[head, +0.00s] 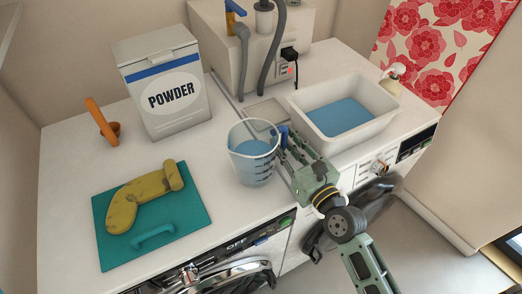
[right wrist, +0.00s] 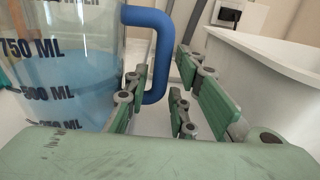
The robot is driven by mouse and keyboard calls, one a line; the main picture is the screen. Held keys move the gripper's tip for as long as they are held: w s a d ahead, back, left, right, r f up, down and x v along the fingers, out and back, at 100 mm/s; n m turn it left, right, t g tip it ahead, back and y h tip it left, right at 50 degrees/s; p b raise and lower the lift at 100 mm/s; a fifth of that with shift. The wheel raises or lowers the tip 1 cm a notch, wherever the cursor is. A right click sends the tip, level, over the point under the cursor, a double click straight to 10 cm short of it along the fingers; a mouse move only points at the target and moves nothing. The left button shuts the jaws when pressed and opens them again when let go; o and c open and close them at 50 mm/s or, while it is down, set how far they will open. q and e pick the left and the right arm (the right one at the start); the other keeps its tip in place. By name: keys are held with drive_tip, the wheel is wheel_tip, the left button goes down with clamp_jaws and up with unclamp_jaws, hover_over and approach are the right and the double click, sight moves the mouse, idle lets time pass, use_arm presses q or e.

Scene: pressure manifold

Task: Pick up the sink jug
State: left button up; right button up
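The jug (head: 254,165) is a clear measuring jug with blue liquid in it. It stands upright on the white counter in the head view, and its printed scale fills the left of the right wrist view (right wrist: 60,70). Its blue handle (right wrist: 163,40) faces my right gripper (head: 287,145). In the right wrist view my right gripper (right wrist: 162,88) is open, with green fingers apart on both sides of the lower part of the handle. I cannot tell whether a finger touches the jug or handle. My left gripper is not in view.
A white basin (head: 372,133) with blue water is right of the jug, close to my right gripper. A powder box (head: 185,115) stands behind left. A yellow pipe piece (head: 140,203) lies on a teal mat (head: 185,235). Grey hoses (head: 272,60) hang behind. Washing machines are below.

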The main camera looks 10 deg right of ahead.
clamp_jaws()
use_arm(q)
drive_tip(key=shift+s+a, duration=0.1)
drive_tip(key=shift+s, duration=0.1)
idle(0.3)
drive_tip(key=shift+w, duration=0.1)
use_arm(e)
drive_tip(key=shift+r, duration=0.15)
